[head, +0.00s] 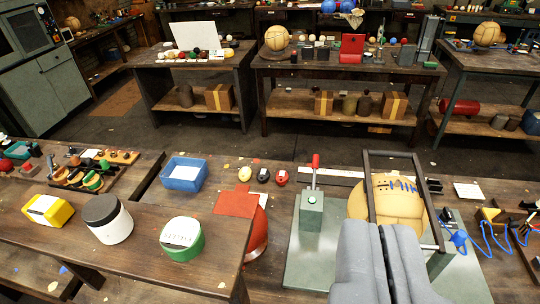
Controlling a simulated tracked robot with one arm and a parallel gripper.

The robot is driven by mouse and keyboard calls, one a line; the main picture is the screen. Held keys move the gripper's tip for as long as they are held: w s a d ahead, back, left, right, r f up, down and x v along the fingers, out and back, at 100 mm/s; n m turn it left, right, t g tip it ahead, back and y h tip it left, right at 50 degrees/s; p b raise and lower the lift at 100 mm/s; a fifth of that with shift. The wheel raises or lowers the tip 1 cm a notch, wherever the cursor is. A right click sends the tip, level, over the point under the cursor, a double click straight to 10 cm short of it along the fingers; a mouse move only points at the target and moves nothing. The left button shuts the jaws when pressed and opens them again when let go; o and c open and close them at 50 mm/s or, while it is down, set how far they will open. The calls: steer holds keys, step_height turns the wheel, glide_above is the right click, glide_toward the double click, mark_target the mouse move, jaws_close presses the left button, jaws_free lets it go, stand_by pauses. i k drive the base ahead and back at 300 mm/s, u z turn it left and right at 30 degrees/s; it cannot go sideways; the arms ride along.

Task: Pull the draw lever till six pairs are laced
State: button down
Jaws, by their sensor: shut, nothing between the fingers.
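The draw lever (315,161) has a red grip on a thin upright metal rod. It rises from a green block (311,202) on a grey-green base plate (308,262). To its right a tan leather ball (357,205) sits behind a dark upright frame (371,188). Short blue stitches (396,184) show near the top of the ball; I cannot count the laced pairs. My gripper (384,230) is shut and empty at the bottom, right of the lever and apart from it. It hides the ball's lower part and some of the plate.
Left of the plate are a red object (258,232), a blue tray (184,174) and small balls (245,174). A nearer shelf holds a white jar (108,219) and a green tin (182,238). Blue cord (480,250) lies at right. Floor separates the back benches.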

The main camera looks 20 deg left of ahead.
mark_target(316, 157)
steer(key=u, duration=0.15)
steer(key=i, duration=1)
steer(key=z, duration=0.05)
